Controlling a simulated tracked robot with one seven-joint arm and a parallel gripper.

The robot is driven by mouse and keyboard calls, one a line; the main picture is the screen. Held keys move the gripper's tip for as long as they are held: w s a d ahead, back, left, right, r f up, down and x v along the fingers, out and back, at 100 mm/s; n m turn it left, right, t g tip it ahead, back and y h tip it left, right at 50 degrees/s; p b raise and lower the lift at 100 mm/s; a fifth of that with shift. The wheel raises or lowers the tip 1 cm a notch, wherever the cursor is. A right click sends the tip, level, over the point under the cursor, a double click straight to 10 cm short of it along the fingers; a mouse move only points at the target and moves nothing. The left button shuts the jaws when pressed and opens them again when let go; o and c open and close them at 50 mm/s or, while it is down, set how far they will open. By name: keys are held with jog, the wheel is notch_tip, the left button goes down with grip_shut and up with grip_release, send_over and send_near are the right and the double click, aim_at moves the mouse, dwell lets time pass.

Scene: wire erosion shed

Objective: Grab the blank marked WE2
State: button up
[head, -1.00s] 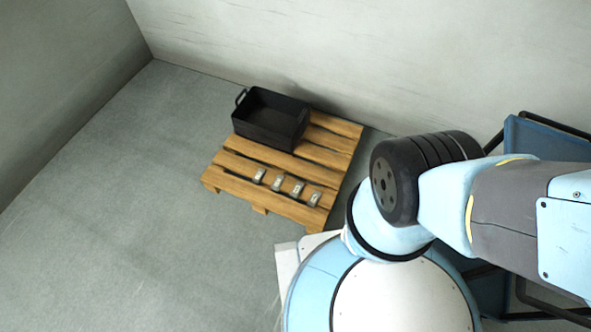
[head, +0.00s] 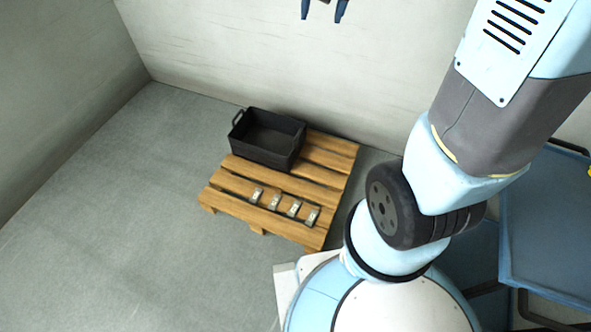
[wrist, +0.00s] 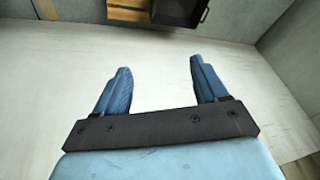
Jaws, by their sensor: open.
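Several small grey metal blanks (head: 275,201) lie in a row near the front edge of a wooden pallet (head: 226,206) in the head view. Their markings are too small to read, so I cannot tell which is WE2. My gripper (head: 323,8) shows at the top edge of the head view, in front of the wall and well apart from the blanks. In the wrist view its two blue fingers (wrist: 157,80) are spread with nothing between them. The blanks are not visible in the wrist view.
A black open bin (head: 268,157) with a handle stands at the back left of the pallet; part of it shows at the top of the wrist view (wrist: 180,14). Walls close the back and left. A blue-topped table (head: 550,230) stands at the right. The floor left of the pallet is clear.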

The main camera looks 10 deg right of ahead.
jog(key=w+a+f+m+g, duration=0.1)
jog(key=w+a+f, duration=0.1)
jog(key=w+f, duration=0.5)
jog(key=w+a+f, duration=0.2)
jog(key=w+f, duration=0.1)
jog(key=f, duration=0.7)
jog(key=m+g, duration=0.3)
jog(key=m, duration=0.1)
send_over(294, 209)
notch_tip(294, 209, down, 60)
jog(key=f, duration=0.9)
jog(key=shift+w+a, duration=0.15)
jog(key=shift+w, duration=0.05)
jog(key=shift+s+d+f, duration=0.1)
jog(key=shift+d+f, duration=0.05)
jog(key=shift+f, duration=1.15)
jog(key=shift+s+d+f, duration=0.1)
jog(key=shift+f, duration=1.2)
